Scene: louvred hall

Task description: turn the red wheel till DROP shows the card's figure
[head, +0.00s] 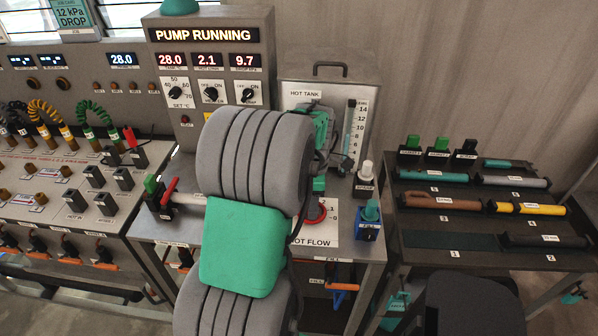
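The job card (74,16) at the top left reads 12 kPa DROP. The red wheel (318,214) is low on the HOT FLOW plate (325,238), partly covered by my arm. The rightmost red readout (244,61) on the PUMP RUNNING panel shows 9.7; its small label appears to read DROP kPa. My gripper (319,184) is mostly behind my grey arm link. Green parts of it show just above the wheel. Its fingers are not clear, so I cannot tell whether it is open or touching the wheel.
A red-handled valve (170,190) is left of my arm. A white-topped post (365,178) and a blue block with a teal knob (369,222) stand right of the wheel. A level gauge (350,130) rises behind. The right-hand bench (480,222) holds several tubes.

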